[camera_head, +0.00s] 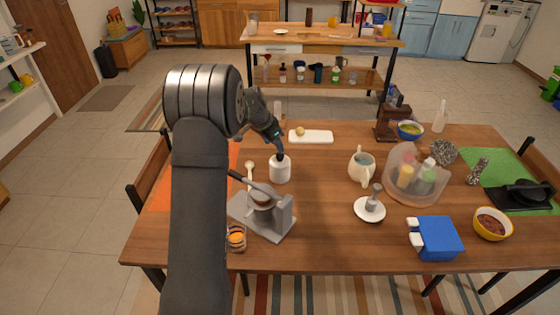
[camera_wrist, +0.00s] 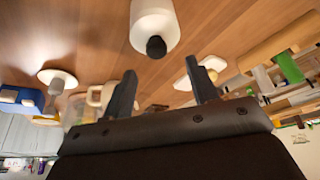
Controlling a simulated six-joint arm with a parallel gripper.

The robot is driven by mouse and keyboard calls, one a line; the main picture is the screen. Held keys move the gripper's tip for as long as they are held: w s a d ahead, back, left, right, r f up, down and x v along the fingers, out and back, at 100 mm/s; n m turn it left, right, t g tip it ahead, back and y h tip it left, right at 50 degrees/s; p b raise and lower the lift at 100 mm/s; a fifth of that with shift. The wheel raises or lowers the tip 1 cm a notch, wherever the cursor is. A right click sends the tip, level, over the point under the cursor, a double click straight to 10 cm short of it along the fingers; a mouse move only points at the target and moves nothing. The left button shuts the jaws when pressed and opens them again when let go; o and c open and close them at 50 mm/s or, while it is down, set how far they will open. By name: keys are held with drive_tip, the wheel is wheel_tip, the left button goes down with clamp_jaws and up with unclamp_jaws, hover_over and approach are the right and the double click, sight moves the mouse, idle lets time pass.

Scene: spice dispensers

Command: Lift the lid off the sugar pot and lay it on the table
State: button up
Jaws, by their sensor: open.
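The sugar pot (camera_head: 280,172) is a small white pot standing upright on the table, left of the middle. Its lid, with a dark round knob, sits on top; in the wrist view the knob (camera_wrist: 156,47) shows clearly below the white pot body (camera_wrist: 153,20).
A grey press-like device (camera_head: 265,213) and a wooden spoon (camera_head: 249,175) stand near the pot. A white board (camera_head: 311,137) lies behind, a cream jug (camera_head: 362,167) to the right. Bare table lies between the pot and the jug.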

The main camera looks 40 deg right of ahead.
sight(279, 154)
drive_tip(key=shift+s+x, duration=0.15)
drive_tip(key=shift+x, duration=1.55)
drive_tip(key=shift+s+x, duration=0.1)
drive_tip(key=shift+x, duration=1.55)
drive_tip(key=shift+a, duration=0.1)
drive_tip(key=c, duration=1.1)
drive_tip(key=shift+o, duration=0.2)
